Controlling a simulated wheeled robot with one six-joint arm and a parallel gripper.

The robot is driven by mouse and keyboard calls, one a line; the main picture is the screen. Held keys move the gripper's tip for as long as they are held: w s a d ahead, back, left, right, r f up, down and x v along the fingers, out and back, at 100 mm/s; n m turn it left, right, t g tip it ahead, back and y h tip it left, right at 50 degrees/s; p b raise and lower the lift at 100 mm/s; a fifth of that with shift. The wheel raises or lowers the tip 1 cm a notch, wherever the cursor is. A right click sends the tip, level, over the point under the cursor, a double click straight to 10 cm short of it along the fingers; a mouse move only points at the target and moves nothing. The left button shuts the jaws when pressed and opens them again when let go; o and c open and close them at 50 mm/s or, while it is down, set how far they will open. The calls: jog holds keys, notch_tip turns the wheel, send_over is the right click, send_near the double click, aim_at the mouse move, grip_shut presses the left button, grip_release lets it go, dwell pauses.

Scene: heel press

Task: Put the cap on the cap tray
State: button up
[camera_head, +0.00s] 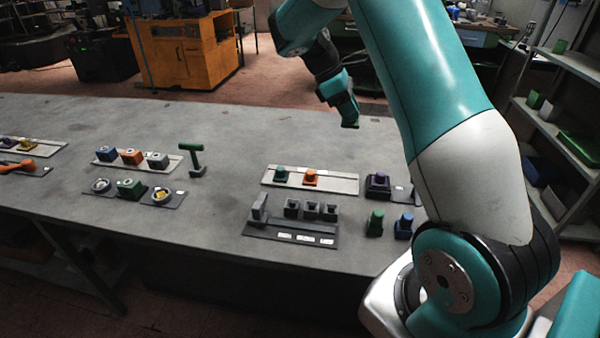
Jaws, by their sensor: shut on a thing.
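My gripper (345,104) hangs above the far part of the grey table, small in the view, behind my large arm link. It is shut on a small dark green piece (350,118), which I take to be the cap; its shape is hard to make out. A long pale tray (338,183), which looks like the cap tray, lies on the table below and left of my gripper. A teal-green piece (281,173) and an orange piece (310,177) stand on its left part; its right part is bare. My gripper and the green piece are well clear of the tray.
A dark fixture (290,232) with several grey blocks lies in front of the pale tray. A purple-topped block (378,184), a green piece (375,222) and a blue piece (404,226) stand to the right. A green-topped hammer-like post (195,160) stands left.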

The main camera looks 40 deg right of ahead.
jog(key=f, duration=0.5)
jog(key=f+b, duration=0.1)
jog(key=f, duration=0.4)
jog(key=f+b, duration=0.1)
jog(key=f, duration=0.4)
jog(key=shift+w+f, duration=0.25)
jog(key=shift+w, duration=0.15)
jog(key=shift+f, duration=2.25)
jog(key=o, duration=0.9)
jog(key=shift+f, duration=0.1)
